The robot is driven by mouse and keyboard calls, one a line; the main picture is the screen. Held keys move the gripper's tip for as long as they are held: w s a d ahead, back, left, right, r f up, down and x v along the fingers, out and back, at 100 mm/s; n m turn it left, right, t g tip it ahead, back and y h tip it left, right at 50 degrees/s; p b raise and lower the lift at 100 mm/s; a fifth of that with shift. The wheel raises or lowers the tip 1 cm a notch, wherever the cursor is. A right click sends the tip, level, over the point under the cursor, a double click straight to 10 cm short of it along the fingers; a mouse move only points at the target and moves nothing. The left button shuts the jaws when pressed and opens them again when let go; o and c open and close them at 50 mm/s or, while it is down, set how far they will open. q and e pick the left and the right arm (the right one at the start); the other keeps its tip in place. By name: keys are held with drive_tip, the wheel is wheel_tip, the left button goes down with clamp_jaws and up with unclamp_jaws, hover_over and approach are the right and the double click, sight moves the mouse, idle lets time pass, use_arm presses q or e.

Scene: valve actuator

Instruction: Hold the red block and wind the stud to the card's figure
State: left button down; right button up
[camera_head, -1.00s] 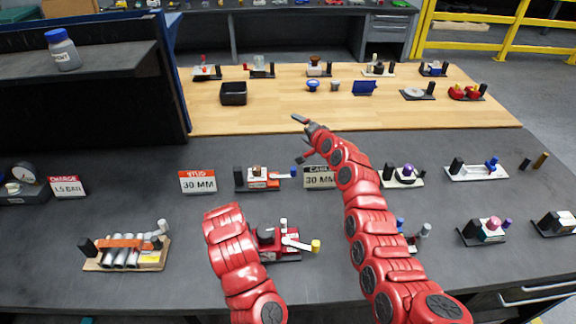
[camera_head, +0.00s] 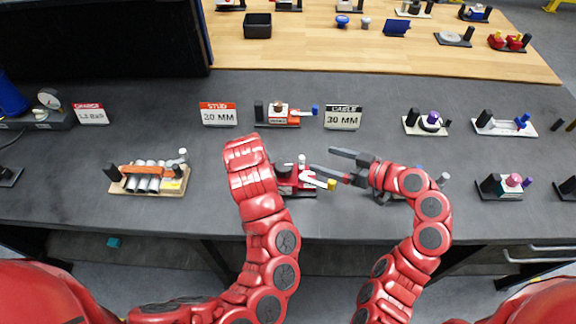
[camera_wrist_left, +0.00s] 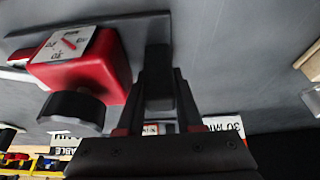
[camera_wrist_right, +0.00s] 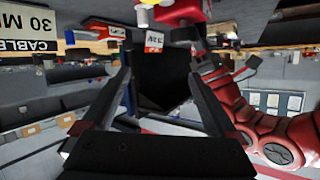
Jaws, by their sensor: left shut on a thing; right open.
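The red block (camera_head: 300,186) sits on the dark bench in the head view, partly behind my left arm. A white lever with a yellow tip (camera_head: 332,185) sticks out to its right. In the left wrist view the red block (camera_wrist_left: 100,72) shows a white dial with a red pointer and a black round knob (camera_wrist_left: 72,110). My left gripper (camera_wrist_left: 164,85) is shut on a dark post beside the block; the arm hides it in the head view. My right gripper (camera_head: 323,159) is open and empty just right of the block. The stud card (camera_head: 219,116) reads 30 MM.
A cable card (camera_head: 343,119) reading 30 MM and a small device (camera_head: 280,113) stand behind the block. A rack of grey cylinders (camera_head: 148,180) is at left. Several other devices line the right side. The bench between the rack and my left arm is clear.

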sight(286, 167)
drive_tip(key=s+a+n+g, duration=0.1)
drive_tip(key=s+n, duration=0.2)
drive_tip(key=s, duration=0.1)
drive_tip(key=x, duration=1.2)
drive_tip(key=shift+s+f, duration=0.1)
drive_tip(key=shift+f, duration=0.25)
drive_tip(key=shift+m, duration=0.3)
drive_tip(key=c, duration=1.4)
